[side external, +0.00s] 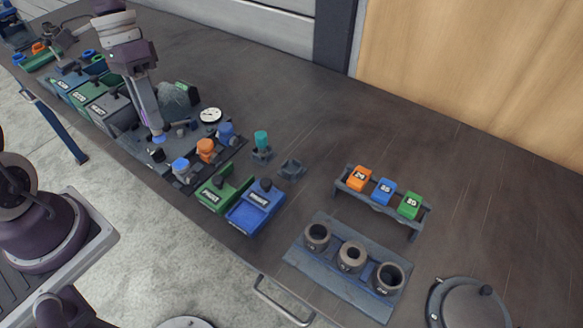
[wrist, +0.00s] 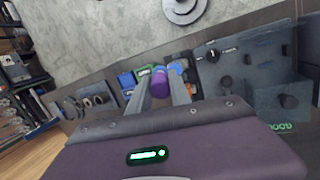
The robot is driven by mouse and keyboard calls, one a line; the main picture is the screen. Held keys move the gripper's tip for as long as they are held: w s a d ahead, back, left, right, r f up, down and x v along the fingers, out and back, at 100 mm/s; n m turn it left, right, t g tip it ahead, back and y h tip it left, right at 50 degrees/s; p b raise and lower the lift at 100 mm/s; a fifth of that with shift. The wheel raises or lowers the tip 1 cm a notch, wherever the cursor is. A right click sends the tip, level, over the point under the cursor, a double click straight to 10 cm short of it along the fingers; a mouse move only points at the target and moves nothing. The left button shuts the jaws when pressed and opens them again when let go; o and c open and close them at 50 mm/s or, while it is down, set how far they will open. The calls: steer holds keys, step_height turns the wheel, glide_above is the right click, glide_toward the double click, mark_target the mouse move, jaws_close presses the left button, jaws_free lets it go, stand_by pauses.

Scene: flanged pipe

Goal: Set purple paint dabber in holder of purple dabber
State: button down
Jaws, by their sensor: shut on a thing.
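My gripper (wrist: 161,92) is shut on the purple paint dabber (wrist: 160,83), whose rounded purple body shows between the two fingers in the wrist view. In the side external view my gripper (side external: 157,130) points down over the dark tool area at left, and only a small bluish-purple bit shows at its tips. A teal dabber (side external: 261,140) stands upright in a small dark holder (side external: 262,156). A second small dark holder (side external: 291,169) just right of it looks empty. Its colour marking is too small to tell.
An orange knob (side external: 206,150) and blue knobs (side external: 226,133) stand close right of my gripper. Green (side external: 222,193) and blue (side external: 256,207) bins lie in front of the holders. A rack of numbered blocks (side external: 384,192) and a cup plate (side external: 325,268) are farther right. The bench behind the holders is clear.

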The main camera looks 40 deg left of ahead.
step_height(320, 180, up, 5)
steer(key=shift+w+r, duration=0.15)
steer(key=w+d+m+t+y, duration=0.1)
steer(key=w+d+m+y, duration=0.4)
steer(key=w+d, duration=1.3)
step_height(320, 180, down, 14)
steer(key=s+d+m+t+h, duration=0.1)
steer(key=d+m, duration=0.1)
steer(key=shift+s+h, duration=0.3)
steer(key=shift+s, duration=0.05)
steer(key=shift+f, duration=1.15)
